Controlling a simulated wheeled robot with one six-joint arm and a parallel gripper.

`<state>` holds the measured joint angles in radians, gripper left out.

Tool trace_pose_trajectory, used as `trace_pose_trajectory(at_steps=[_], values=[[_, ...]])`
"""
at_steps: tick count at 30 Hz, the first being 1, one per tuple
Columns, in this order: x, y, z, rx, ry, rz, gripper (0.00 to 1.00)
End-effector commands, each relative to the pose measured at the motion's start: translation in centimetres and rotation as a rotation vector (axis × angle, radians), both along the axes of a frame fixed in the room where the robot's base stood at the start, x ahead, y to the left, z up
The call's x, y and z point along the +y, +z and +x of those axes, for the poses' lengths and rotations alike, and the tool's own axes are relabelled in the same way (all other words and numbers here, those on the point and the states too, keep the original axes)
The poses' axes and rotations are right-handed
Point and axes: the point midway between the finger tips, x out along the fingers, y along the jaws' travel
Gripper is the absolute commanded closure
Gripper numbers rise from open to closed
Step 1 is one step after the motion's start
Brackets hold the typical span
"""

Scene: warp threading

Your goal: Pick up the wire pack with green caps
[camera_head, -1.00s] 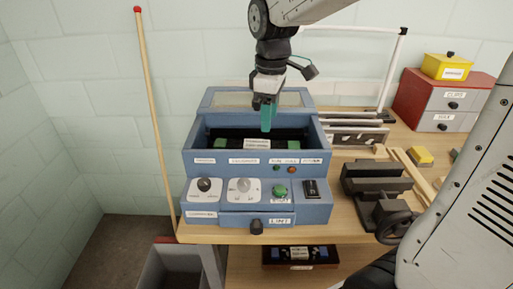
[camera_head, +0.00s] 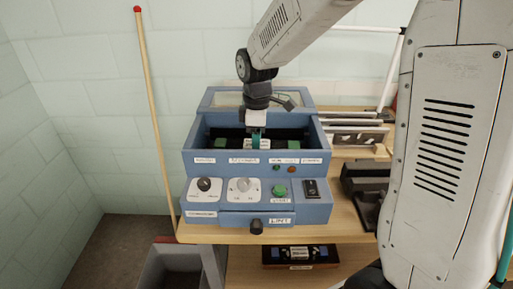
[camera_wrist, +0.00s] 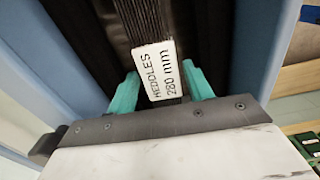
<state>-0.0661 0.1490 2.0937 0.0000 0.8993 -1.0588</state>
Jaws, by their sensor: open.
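The wire pack with green caps (camera_head: 220,144) lies inside the blue machine's open top bay, a green cap at each end and a white label at its middle. In the wrist view the dark ribbed pack (camera_wrist: 143,20) carries a label reading "HEDDLES 280 mm". My gripper (camera_head: 257,138) is down in the bay at the pack's middle. In the wrist view its teal fingers (camera_wrist: 160,74) are open, one on each side of the labelled part. I cannot tell whether either finger touches it. The caps are out of the wrist view.
The blue machine (camera_head: 190,170) has bay walls close around my gripper, with knobs and a drawer in front. Metal bars (camera_head: 355,135) lie to its right on the wooden table. Another pack with blue caps (camera_head: 299,254) is on the shelf below. A grey bin (camera_head: 165,265) stands lower left.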

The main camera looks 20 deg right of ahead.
Motion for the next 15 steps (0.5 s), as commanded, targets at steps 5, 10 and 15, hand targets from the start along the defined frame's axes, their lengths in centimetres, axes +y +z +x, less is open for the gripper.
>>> trace_pose_trajectory(at_steps=[5,10,15], values=[[-0.03,0.01,0.01,0.000,-0.001,0.000,0.49],[-0.03,0.03,0.02,-0.001,-0.001,0.000,0.94],[-0.03,0.08,0.05,-0.002,-0.001,0.000,0.97]])
